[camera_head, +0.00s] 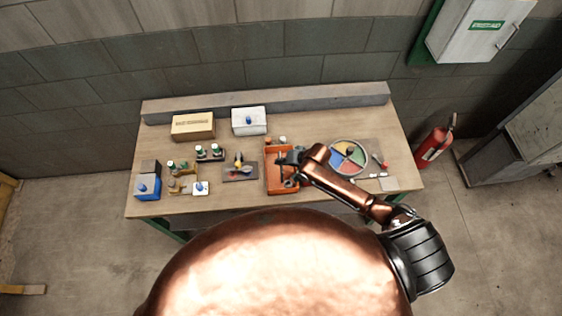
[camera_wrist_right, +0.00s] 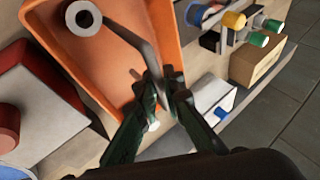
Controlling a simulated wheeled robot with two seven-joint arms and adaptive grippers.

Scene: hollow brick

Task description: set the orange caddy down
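The orange caddy (camera_head: 272,184) is at the middle of the table in the head view, a shallow open tray with a dark grey bar handle. It fills much of the right wrist view (camera_wrist_right: 100,75), where a white roll-shaped item lies in it. My right gripper (camera_head: 291,158) is over the caddy; in the right wrist view its dark green fingers (camera_wrist_right: 168,92) are closed on either side of the grey handle. I cannot tell whether the caddy's base touches the table. My left gripper is not in view.
Left of the caddy is a dark mat (camera_head: 238,174) with a yellow-handled item. To its right is a round multicoloured dish (camera_head: 348,158). A cardboard box (camera_head: 192,126) and white box (camera_head: 249,121) stand behind. Bare wood (camera_head: 235,202) shows in front.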

